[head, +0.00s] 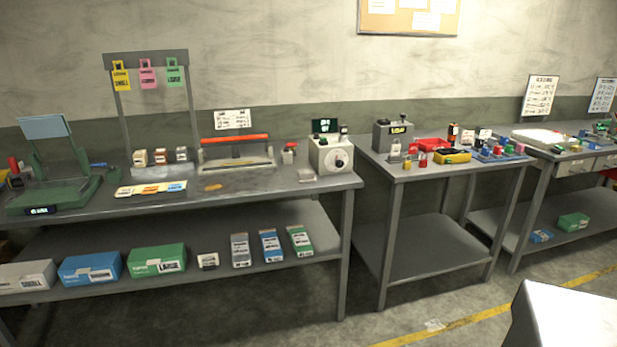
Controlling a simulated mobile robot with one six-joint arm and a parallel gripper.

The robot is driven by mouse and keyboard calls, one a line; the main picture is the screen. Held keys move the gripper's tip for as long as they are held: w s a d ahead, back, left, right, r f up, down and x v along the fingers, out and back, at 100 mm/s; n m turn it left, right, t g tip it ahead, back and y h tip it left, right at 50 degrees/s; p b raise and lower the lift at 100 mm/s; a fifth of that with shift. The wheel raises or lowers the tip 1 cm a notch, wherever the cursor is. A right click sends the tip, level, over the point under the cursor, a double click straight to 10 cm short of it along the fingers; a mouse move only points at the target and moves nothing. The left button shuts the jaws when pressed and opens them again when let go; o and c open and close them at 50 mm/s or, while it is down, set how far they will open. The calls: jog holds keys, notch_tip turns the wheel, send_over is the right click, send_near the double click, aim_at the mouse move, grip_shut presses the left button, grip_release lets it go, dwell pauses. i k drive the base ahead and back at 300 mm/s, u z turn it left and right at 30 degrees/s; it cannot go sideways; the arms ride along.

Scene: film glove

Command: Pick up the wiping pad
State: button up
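I cannot surely pick out the wiping pad in the head view. A small pale block (306,175) lies near the right front corner of the left workbench (330,184). A small flat orange-tan piece (213,187) lies near the same bench's front edge, left of the block. A flat white item (538,137) lies on the far right bench. All are too small to identify for certain. My gripper is not in view.
The left bench carries a green device (55,190), a red-barred sealer (236,150) and a dial box (331,153). Boxes fill its lower shelf. The middle table (410,177) holds red and yellow items. A pale block-like surface (565,318) stands at bottom right. Floor before the benches is clear.

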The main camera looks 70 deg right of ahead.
aim_at(303, 176)
jog(key=z, duration=0.4)
jog(key=i, duration=0.65)
jog(key=z, duration=0.9)
jog(key=i, duration=0.65)
jog(key=z, duration=0.3)
